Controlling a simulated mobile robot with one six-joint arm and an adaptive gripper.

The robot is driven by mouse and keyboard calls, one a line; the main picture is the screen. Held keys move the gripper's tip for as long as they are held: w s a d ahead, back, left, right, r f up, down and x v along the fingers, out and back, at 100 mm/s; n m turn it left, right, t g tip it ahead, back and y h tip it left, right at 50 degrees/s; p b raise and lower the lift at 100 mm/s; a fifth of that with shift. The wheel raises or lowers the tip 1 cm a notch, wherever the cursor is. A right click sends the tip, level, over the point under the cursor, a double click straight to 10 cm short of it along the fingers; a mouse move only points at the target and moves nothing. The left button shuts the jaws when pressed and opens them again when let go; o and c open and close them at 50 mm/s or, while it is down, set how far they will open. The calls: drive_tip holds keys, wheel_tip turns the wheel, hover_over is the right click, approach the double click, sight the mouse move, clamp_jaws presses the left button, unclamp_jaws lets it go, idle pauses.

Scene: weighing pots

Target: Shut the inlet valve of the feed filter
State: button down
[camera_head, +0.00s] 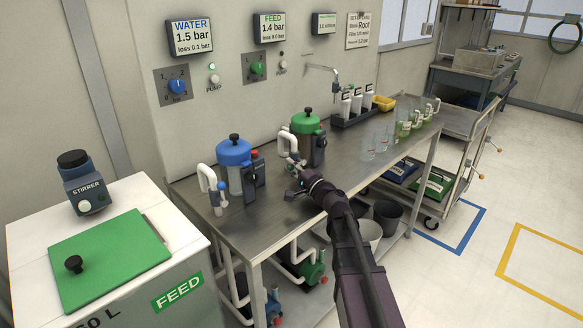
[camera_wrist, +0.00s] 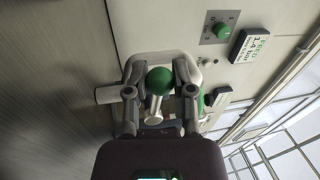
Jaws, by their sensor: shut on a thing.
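The feed filter (camera_head: 307,140) has a green lid and stands on the steel bench, with a white looped pipe (camera_head: 284,146) at its left. My gripper (camera_head: 297,180) is low in front of this pipe. In the wrist view, my gripper (camera_wrist: 160,76) has one finger on each side of a green ball knob (camera_wrist: 160,80), which I take for the inlet valve's handle. The fingers are shut on it. A pale stem (camera_wrist: 155,110) shows below the knob. In the head view my gripper hides the handle, and I cannot tell the valve's position.
The blue-lidded water filter (camera_head: 235,168) stands to the left, with its own white pipe (camera_head: 208,180). The feed gauge (camera_head: 270,27) reads 1.4 bar, loss 0.0 bar. The bench front right of my gripper is clear.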

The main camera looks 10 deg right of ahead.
idle(0.4)
drive_tip(key=shift+c, duration=2.4)
unclamp_jaws()
drive_tip(key=shift+r, duration=0.1)
